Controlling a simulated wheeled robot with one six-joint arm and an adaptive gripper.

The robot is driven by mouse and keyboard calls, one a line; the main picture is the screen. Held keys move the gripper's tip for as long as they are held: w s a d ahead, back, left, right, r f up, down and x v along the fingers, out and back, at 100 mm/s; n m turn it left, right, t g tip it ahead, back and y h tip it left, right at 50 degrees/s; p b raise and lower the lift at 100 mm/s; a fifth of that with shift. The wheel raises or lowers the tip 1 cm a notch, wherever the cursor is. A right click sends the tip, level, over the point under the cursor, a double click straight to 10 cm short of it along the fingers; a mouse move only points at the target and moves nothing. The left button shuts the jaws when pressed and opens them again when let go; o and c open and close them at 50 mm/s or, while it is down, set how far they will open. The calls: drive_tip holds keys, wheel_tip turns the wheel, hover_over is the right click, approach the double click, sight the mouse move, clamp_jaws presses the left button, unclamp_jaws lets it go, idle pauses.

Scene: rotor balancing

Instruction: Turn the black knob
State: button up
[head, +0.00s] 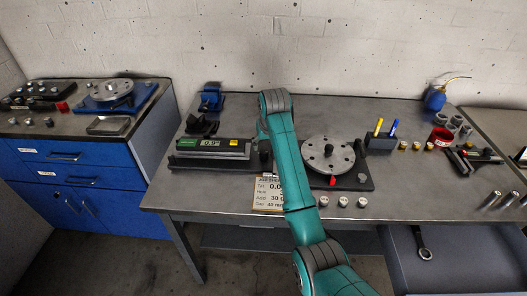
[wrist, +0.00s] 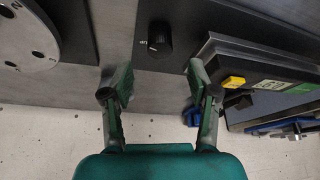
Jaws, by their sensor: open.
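The black knob (wrist: 160,38) sits on a dark panel in the upper middle of the wrist view, with a white pointer mark and small lettering at its left. In the head view the knob is not clearly seen; my arm covers that area. My gripper (wrist: 158,82) is open and empty. Its two fingers stand apart, one to each side of the knob's line, with the knob beyond the fingertips and not touched. In the head view the gripper (head: 264,147) is partly seen beside the display box.
The display box (head: 212,146) with a yellow button (wrist: 234,82) lies right of the knob in the wrist view. The rotor disc (head: 328,155) is on the other side. Small weights (head: 343,201) lie at the bench front. A blue cabinet (head: 85,180) stands left.

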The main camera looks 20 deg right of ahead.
sight(264, 152)
drive_tip(key=x, duration=0.7)
drive_tip(key=shift+w+f, duration=0.1)
drive_tip(key=shift+f, duration=0.1)
clamp_jaws()
drive_tip(key=shift+n, duration=0.3)
